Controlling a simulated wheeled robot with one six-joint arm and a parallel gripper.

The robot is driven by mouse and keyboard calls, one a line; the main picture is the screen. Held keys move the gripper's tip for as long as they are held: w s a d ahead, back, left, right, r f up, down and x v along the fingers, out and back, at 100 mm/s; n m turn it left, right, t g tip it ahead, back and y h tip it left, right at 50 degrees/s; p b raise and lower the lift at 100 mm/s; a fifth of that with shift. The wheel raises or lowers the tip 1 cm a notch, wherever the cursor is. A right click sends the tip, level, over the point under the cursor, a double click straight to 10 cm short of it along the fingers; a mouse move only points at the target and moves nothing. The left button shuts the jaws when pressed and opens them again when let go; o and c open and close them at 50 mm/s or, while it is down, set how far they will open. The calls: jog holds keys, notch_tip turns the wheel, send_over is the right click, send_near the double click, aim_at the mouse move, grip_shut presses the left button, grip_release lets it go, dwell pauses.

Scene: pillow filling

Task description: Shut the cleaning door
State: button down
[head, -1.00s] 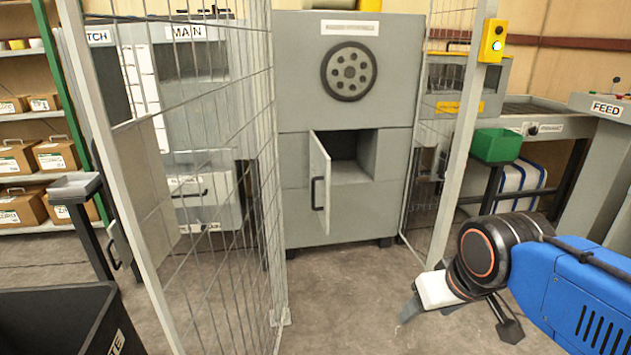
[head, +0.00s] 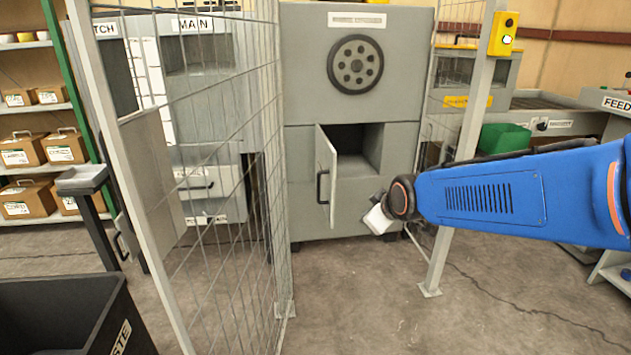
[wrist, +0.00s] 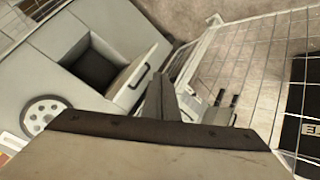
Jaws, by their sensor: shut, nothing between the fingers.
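The cleaning door (head: 325,178) is a small grey panel with a dark bar handle, hinged at the left of a square opening (head: 358,150) low on the grey machine. It stands swung out, and the dark inside shows. In the wrist view the door (wrist: 130,82) and its handle lie just up and left of my gripper (wrist: 160,82), whose fingers are together and empty. In the head view my wrist is in front of the machine, right of and below the door; the fingers are mostly hidden there. My gripper appears apart from the door.
A mesh fence panel (head: 200,200) stands left of the machine, and a post (head: 465,150) with a yellow button box (head: 503,34) stands right. A black waste bin (head: 60,315) is front left. A green bin (head: 503,139) is at right. The floor between is clear.

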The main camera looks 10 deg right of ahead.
jog(key=w+a+f+n+t+y, duration=0.1)
jog(key=w+a+f+n+t, duration=0.25)
jog(key=w, duration=0.65)
jog(key=w+a+f+n+t, duration=0.2)
jog(key=w+a+n, duration=0.25)
jog(key=w, duration=0.45)
jog(key=w+a+f+n+t+y, duration=0.1)
jog(key=w+a+f+n+t, duration=0.25)
jog(key=w, duration=0.65)
jog(key=w+d+g, duration=0.1)
jog(key=w+d, duration=0.2)
jog(key=w, duration=0.5)
jog(key=shift+w+r+n, duration=0.3)
jog(key=shift+w+n, duration=0.05)
jog(key=shift+d, duration=0.1)
